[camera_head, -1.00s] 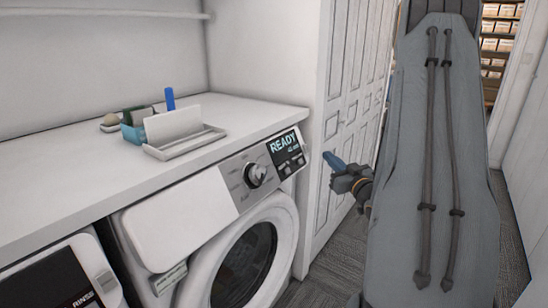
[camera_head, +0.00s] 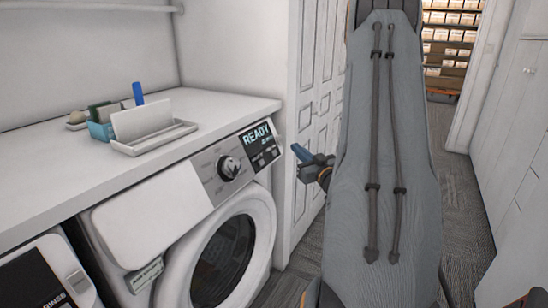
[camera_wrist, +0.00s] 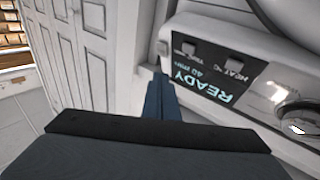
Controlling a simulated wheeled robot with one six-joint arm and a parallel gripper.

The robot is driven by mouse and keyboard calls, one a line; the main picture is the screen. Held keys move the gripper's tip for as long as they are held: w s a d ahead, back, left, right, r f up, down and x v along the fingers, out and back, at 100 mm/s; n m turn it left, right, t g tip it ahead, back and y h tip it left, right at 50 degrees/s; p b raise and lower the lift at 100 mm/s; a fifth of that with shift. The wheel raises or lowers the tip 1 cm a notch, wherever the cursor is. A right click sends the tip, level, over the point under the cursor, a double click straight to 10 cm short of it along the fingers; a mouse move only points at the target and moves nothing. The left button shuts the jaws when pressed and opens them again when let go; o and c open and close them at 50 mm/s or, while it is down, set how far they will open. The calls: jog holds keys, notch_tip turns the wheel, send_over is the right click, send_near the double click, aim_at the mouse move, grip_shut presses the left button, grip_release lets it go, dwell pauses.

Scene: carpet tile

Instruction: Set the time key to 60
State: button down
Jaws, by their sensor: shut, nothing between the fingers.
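The washer's control panel (camera_head: 259,146) shows a lit READY on its dark display. In the wrist view the display (camera_wrist: 197,83) appears turned over and reads READY with what looks like 40 min below. Two small keys sit beside it: one (camera_wrist: 189,47) with a label too blurred to read surely, perhaps TIME, and one (camera_wrist: 235,64) labelled HEAT. My gripper (camera_head: 297,151) is shut and empty, just right of the panel and apart from it in the head view. In the wrist view its blue fingers (camera_wrist: 161,92) are together, left of the display.
A round knob (camera_head: 228,167) is left of the display, above the washer door (camera_head: 223,259). A white tray (camera_head: 155,138) with upright items stands on the counter (camera_head: 219,105). A white panelled door (camera_head: 318,100) is behind my gripper. Carpet floor is open at right.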

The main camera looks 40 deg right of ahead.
jog(key=shift+w+a+f+b, duration=0.3)
jog(key=shift+w+f+b, duration=0.15)
jog(key=shift+w, duration=0.3)
jog(key=shift+w+a+f+b, duration=0.3)
jog(key=shift+w+f, duration=0.1)
jog(key=shift+w, duration=0.4)
jog(key=shift+w+a+f+b, duration=0.3)
jog(key=shift+w+f+b, duration=0.15)
jog(key=shift+w, duration=0.3)
dwell(0.4)
jog(key=shift+w+a+f, duration=0.15)
jog(key=shift+w+f, duration=0.05)
jog(key=shift+w, duration=0.15)
jog(key=shift+w+a+f, duration=0.15)
jog(key=shift+w, duration=0.15)
dwell(0.7)
jog(key=shift+s, duration=0.1)
jog(key=shift+s+d+r, duration=0.3)
jog(key=shift+s+r, duration=0.1)
jog(key=shift+s, duration=0.15)
dwell(0.3)
jog(key=shift+s+d+r+p, duration=0.35)
jog(key=shift+s+p, duration=0.15)
jog(key=shift+s, duration=0.2)
jog(key=shift+s+d+r+p, duration=0.2)
jog(key=shift+s+r+p, duration=0.2)
jog(key=shift+s+p, duration=0.2)
jog(key=shift+s+d+r+p, duration=0.35)
jog(key=shift+s+p, duration=0.1)
jog(key=shift+s, duration=0.3)
